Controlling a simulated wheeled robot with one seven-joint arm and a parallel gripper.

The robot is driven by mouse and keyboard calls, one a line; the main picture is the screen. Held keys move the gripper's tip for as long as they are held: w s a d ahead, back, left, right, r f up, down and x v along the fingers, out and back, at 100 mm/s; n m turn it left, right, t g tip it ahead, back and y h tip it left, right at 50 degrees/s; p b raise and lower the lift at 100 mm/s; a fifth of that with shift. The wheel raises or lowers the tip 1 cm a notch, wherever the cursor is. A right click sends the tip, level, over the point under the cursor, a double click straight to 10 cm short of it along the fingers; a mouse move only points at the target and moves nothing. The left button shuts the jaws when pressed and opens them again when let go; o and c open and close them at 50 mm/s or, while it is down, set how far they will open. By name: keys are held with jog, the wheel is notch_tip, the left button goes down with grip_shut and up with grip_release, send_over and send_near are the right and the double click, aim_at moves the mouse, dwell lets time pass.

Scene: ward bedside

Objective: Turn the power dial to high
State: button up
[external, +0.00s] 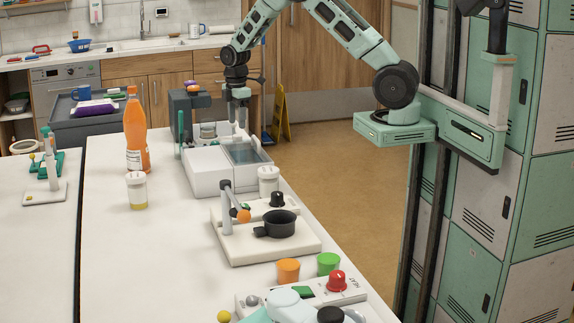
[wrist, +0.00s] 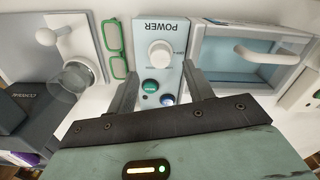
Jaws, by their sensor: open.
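The power dial (wrist: 160,53) is a round white knob on a pale panel (wrist: 172,27) marked POWER in the wrist view. A green button (wrist: 150,86) and a blue button (wrist: 167,99) sit on the same panel, nearer my gripper. My gripper (wrist: 160,72) is open, with one finger on each side of the panel and nothing between them. The dial lies just beyond the fingertips, and I see no contact. In the external view my gripper (external: 238,126) points down over the far part of the white bench. The dial cannot be made out there.
A white box with a bluish window and handle (wrist: 262,52) stands right of the panel. Green glasses (wrist: 115,48) and a clear cup-like part (wrist: 77,77) lie left. An orange bottle (external: 136,135), a lidded jar (external: 137,190) and a black pan (external: 280,223) stand along the bench.

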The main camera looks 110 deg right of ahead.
aim_at(237, 135)
notch_tip(237, 135, down, 6)
jog(key=shift+p, duration=0.5)
jog(key=shift+c, duration=0.3)
jog(key=c, duration=0.9)
